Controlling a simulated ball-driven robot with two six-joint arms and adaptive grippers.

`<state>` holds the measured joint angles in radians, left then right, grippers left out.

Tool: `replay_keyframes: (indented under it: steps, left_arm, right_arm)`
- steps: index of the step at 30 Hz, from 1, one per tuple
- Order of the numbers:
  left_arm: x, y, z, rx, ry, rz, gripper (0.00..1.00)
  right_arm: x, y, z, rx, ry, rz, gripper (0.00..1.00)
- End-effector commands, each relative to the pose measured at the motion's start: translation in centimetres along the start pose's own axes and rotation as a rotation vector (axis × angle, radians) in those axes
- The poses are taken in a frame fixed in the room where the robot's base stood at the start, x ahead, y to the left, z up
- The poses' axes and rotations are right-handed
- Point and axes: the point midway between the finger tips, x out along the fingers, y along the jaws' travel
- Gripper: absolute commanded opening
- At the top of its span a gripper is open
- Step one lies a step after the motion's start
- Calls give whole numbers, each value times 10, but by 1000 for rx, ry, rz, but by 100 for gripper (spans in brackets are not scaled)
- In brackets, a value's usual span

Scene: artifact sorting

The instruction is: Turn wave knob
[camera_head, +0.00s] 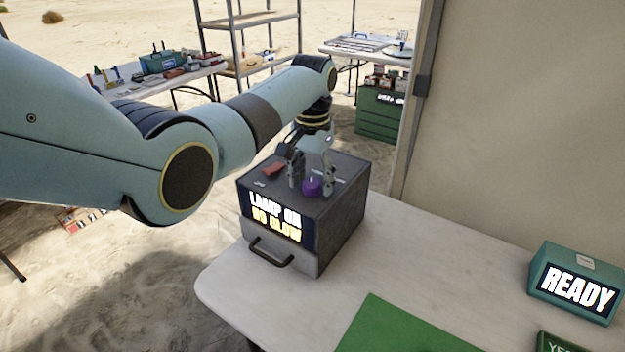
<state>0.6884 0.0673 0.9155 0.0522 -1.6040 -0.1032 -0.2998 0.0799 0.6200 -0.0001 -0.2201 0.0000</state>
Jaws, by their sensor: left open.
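A dark grey box (347,222) stands on the white table, with a front screen (275,220) reading "LAMP ON" and "NO GLOW". My left gripper (311,182) is open and points down over the box top. Its fingers appear on either side of the purple knob; I cannot tell whether they touch it. My right gripper is out of view.
The box has a front drawer with a black handle (270,254). A green mat (405,328) lies at the front of the table (300,315). A teal "READY" box (575,283) stands at right. A beige wall (520,130) rises behind.

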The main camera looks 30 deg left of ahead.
Motion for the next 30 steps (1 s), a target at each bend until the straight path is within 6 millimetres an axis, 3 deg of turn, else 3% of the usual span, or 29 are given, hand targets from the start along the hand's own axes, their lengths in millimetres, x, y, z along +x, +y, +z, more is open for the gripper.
replay_keyframes:
  steps: [9, 22, 30]
  left_arm:
    - [4, 0, 0, 0, 2, 0, 59]
    - [3, 0, 0, 0, 2, 0, 4]
    - [3, 0, 0, 26, 1, 0, 4]
  right_arm:
    - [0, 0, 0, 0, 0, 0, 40]
    - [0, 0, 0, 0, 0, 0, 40]
    - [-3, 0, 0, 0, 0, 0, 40]
